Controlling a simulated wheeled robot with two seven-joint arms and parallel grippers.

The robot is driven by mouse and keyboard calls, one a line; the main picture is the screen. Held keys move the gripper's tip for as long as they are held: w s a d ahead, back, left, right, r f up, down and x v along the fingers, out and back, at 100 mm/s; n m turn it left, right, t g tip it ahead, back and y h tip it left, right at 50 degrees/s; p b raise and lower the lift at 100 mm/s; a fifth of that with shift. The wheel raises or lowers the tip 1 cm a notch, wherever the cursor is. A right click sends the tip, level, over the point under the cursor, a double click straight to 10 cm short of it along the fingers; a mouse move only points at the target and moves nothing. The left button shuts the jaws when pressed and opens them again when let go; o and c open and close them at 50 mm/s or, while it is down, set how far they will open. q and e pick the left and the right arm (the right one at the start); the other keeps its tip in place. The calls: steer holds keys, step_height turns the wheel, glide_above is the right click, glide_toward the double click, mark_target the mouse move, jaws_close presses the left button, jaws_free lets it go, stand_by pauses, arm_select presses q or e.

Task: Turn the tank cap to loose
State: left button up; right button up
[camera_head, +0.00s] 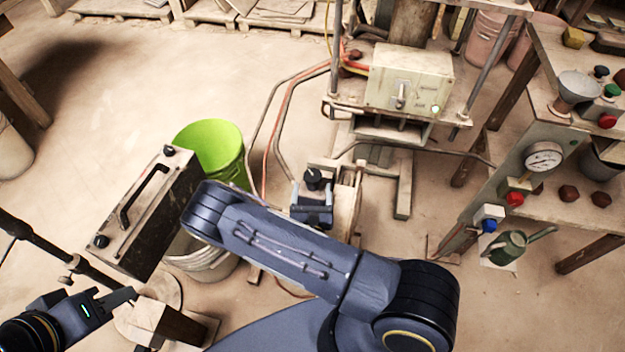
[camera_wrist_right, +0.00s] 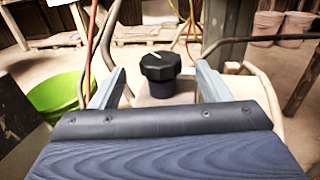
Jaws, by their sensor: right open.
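The tank cap is a black lobed knob (camera_wrist_right: 160,66) with a white mark on its top, on a dark neck above a pale tank top. It also shows in the head view as a small black knob (camera_head: 313,176) at the centre. My right gripper (camera_head: 313,191) is open, with one finger on each side of the cap. In the right wrist view the cap stands beyond and between the fingers (camera_wrist_right: 160,82), with gaps on both sides. My left gripper (camera_head: 120,299) is at the lower left, away from the cap; its jaw opening is unclear.
A press with a control box (camera_head: 411,77) stands behind the tank. A green bucket (camera_head: 212,140) and a dark case with a handle (camera_head: 150,210) are to the left. A bench with a gauge (camera_head: 543,157) and buttons is at right. Hoses run near the tank.

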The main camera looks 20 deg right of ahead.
mark_target(318, 171)
steer(key=shift+s+a, duration=0.15)
steer(key=shift+s, duration=0.15)
steer(key=shift+w, duration=0.1)
steer(key=w+m+h+b, duration=0.1)
steer(key=h, duration=0.1)
steer(key=w+m+g+h+b, duration=0.1)
steer(key=h+b, duration=0.1)
steer(key=w+m+h+b, duration=0.1)
steer(key=b, duration=0.1)
steer(key=shift+a+r+g+h, duration=0.2)
steer(key=shift+g+h, duration=0.1)
steer(key=shift+h, duration=0.1)
steer(key=m+g+h+b, duration=0.1)
steer(key=g, duration=0.1)
steer(key=a+m+g+h+b, duration=0.1)
steer(key=m+g+b, duration=0.1)
steer(key=m+g+h+b, duration=0.1)
steer(key=m+g+b, duration=0.1)
steer(key=g, duration=0.1)
steer(key=shift+w+a+f+h, duration=0.25)
steer(key=shift+w+a+h, duration=0.05)
steer(key=shift+w, duration=0.1)
steer(key=shift+a+f+m+g, duration=0.1)
steer(key=shift+a+m+g, duration=0.15)
steer(key=shift+m+g, duration=0.45)
steer(key=b+x, duration=0.1)
steer(key=x, duration=0.6)
steer(key=shift+d, duration=0.3)
